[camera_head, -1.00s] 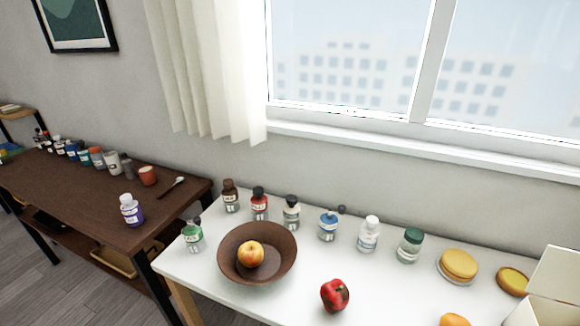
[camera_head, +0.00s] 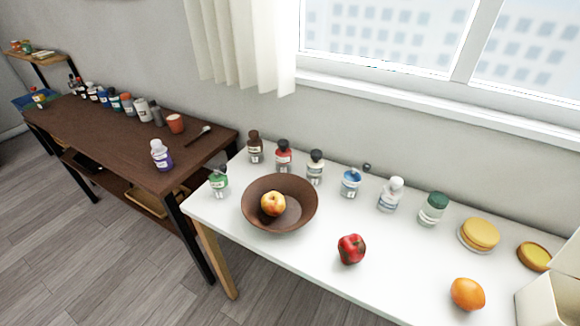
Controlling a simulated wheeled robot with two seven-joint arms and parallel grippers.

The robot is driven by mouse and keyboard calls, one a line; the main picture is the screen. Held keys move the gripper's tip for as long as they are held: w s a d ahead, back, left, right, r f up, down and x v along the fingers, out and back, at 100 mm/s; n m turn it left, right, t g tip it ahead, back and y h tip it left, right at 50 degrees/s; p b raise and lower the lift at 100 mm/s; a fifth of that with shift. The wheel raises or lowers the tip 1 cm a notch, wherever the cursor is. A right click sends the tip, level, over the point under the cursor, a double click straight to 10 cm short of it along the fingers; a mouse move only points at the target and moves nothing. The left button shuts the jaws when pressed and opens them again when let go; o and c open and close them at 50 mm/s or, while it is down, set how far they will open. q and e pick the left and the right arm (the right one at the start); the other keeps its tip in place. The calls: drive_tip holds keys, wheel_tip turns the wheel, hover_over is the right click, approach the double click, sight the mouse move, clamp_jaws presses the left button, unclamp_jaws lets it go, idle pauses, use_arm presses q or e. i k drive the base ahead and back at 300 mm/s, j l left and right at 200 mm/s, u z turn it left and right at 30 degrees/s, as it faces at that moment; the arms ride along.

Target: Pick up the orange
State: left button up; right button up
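The orange (camera_head: 467,294) lies on the white table (camera_head: 395,285) near its front edge, at the lower right of the head view. It is whole in view and nothing touches it. A red apple or pepper-like fruit (camera_head: 351,249) lies to its left on the same table. Neither of my grippers is in view.
A brown bowl (camera_head: 252,217) holding a yellow-red fruit (camera_head: 273,203) stands at the table's left. Several bottles (camera_head: 350,183) line the back. A plate with yellow round items (camera_head: 480,234) and a pale box (camera_head: 545,303) stand right. The tabletop around the orange is mostly clear.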

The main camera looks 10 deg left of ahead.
sight(469, 295)
drive_tip(key=z, duration=1.5)
